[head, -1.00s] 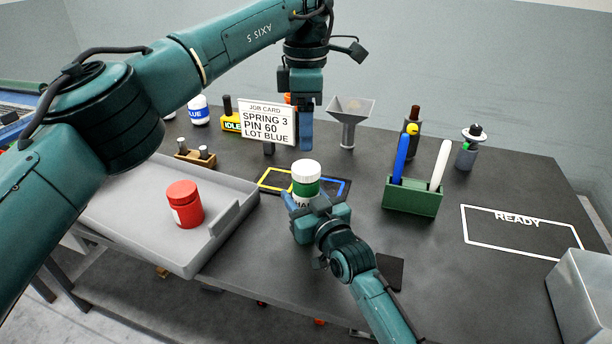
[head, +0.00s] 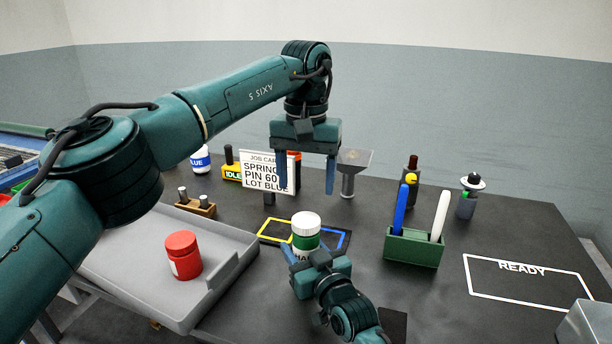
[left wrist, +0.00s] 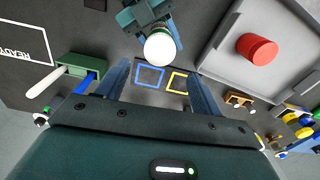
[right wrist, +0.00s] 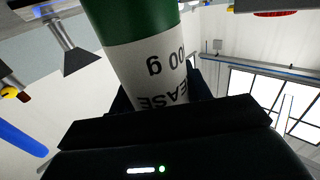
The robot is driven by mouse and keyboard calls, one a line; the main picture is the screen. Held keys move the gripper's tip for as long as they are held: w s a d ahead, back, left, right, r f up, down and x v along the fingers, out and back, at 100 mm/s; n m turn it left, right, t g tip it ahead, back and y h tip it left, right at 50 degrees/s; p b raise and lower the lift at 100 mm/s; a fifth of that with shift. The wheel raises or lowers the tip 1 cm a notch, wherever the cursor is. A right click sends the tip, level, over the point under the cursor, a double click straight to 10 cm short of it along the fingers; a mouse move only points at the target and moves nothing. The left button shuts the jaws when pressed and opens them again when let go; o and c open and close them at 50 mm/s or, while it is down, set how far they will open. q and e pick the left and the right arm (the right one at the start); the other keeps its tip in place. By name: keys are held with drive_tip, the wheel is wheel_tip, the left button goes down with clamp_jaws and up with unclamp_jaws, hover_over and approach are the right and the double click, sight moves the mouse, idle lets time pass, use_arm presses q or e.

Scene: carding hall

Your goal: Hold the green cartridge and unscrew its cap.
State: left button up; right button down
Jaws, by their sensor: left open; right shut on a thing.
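My left gripper (head: 306,178) points down, open and empty, above and behind the cartridge. In the left wrist view the cap (left wrist: 159,49) lies beyond the open fingers, apart from them.
A grey tray (head: 232,272) with a red jar (head: 184,257) is at left. Yellow and blue frames lie behind the cartridge.

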sight(306, 220)
use_arm(q)
drive_tip(key=shift+f+m, duration=0.3)
drive_tip(key=shift+f, duration=3.7)
drive_tip(key=shift+c, duration=0.6)
